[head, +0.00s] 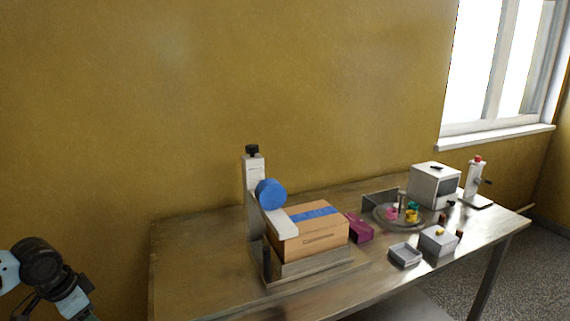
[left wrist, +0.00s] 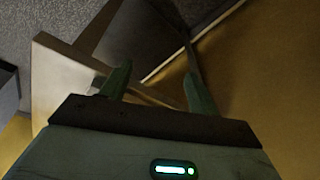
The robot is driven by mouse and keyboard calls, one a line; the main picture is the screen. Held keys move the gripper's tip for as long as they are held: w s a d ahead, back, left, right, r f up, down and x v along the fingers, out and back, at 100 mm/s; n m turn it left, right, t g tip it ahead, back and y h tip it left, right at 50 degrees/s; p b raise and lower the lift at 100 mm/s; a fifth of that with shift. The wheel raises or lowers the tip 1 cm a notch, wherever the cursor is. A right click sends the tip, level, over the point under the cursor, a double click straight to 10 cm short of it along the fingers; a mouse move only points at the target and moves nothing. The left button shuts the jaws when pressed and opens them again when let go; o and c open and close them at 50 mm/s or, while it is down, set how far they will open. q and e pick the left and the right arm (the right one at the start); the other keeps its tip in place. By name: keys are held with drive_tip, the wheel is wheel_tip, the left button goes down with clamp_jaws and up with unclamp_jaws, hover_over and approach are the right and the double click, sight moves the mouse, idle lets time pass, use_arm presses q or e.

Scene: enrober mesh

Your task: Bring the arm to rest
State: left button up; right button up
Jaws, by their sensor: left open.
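My left arm shows at the lower left of the head view, left of the table and apart from it; its gripper fingers are not visible there. In the left wrist view my left gripper (left wrist: 155,85) is open, with its two green fingers spread and nothing between them. Beyond the fingers are the yellow wall, a grey floor and a pale panel-like surface that I cannot identify. My right gripper is in neither view.
The metal table (head: 190,260) holds a cardboard box (head: 312,236) with blue tape in a stand with a blue disc (head: 270,193). Farther right are a purple block (head: 358,228), a round tray (head: 382,218), a grey dish (head: 405,256) and a white machine (head: 432,185). The table's left end is clear.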

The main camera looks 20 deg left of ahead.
use_arm(q)
drive_tip(key=s+d+f+t, duration=0.1)
drive_tip(key=s+d+f, duration=0.25)
drive_tip(key=f, duration=0.35)
drive_tip(key=s+d+f+n, duration=0.1)
drive_tip(key=s+d+f, duration=0.2)
drive_tip(key=s+f, duration=0.35)
drive_tip(key=s+d+f+t, duration=0.1)
drive_tip(key=s+d+f, duration=0.2)
drive_tip(key=f, duration=0.5)
drive_tip(key=s+d+f+t+h, duration=0.1)
drive_tip(key=s+d+t, duration=0.1)
drive_tip(key=d, duration=1.1)
drive_tip(key=s+d+f+n+t, duration=0.1)
drive_tip(key=s+d, duration=0.4)
drive_tip(key=d, duration=0.7)
drive_tip(key=shift+s+d+f+t+h+p, duration=0.2)
drive_tip(key=shift+d+f+t+h+p, duration=0.2)
drive_tip(key=shift+f, duration=0.15)
